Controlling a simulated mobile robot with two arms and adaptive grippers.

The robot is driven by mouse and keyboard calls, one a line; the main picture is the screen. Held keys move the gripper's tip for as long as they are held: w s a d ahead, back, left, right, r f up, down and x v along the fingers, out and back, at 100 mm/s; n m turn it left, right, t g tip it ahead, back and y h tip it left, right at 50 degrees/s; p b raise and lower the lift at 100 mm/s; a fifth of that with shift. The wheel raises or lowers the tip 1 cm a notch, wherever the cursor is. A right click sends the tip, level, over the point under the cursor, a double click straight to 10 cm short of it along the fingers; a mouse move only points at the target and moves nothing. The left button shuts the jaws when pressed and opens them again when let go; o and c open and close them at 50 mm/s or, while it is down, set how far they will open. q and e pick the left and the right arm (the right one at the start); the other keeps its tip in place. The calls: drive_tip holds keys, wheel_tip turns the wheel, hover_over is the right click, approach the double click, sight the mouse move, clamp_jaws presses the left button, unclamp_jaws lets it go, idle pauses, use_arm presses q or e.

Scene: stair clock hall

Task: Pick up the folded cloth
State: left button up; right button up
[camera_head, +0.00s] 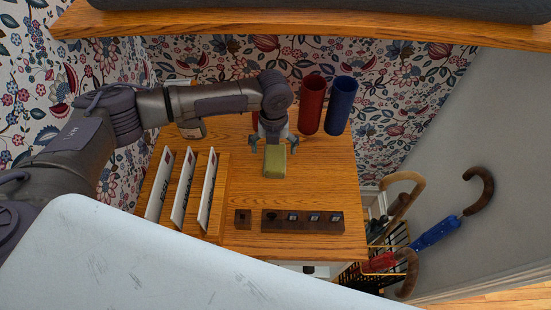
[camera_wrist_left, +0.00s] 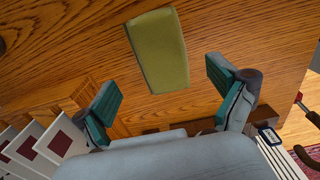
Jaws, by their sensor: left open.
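The folded cloth (camera_head: 275,163) is a small olive-green block lying flat on the wooden table. In the left wrist view the cloth (camera_wrist_left: 158,50) lies on bare wood ahead of the fingers, its near end showing between the fingertips. My left gripper (camera_head: 273,144) is open and empty, over the cloth's far end in the head view. Its teal-padded fingers (camera_wrist_left: 163,86) stand wide apart, one to each side of the cloth. I cannot tell how high they are above the table. My right gripper is not in view.
White cards (camera_head: 185,185) stand in a wooden rack (camera_head: 224,185) left of the cloth. A dark block strip (camera_head: 302,221) lies in front. Red (camera_head: 311,105) and blue (camera_head: 341,106) cylinders stand behind at right. Umbrellas (camera_head: 436,232) stand beyond the right edge. The table right of the cloth is clear.

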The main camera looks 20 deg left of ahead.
sight(275, 156)
use_arm(q)
drive_tip(key=f, duration=0.1)
drive_tip(key=f+p, duration=0.1)
drive_tip(key=f, duration=0.2)
drive_tip(key=shift+w+d+f+p, duration=0.15)
drive_tip(key=shift+w+f+p, duration=0.15)
drive_tip(key=shift+w+p, duration=0.1)
drive_tip(key=shift+f, duration=0.25)
drive_tip(key=shift+s, duration=0.1)
drive_tip(key=c, duration=1.2)
drive_tip(key=shift+c, duration=0.2)
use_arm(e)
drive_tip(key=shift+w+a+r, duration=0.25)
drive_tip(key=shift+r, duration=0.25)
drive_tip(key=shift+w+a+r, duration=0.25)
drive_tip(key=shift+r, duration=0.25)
use_arm(q)
drive_tip(key=r+b, duration=0.2)
drive_tip(key=r, duration=0.2)
drive_tip(key=shift+d, duration=0.2)
drive_tip(key=w+d+r+b, duration=0.4)
drive_tip(key=d+r, duration=0.3)
drive_tip(key=d, duration=0.3)
drive_tip(key=shift+w, duration=0.4)
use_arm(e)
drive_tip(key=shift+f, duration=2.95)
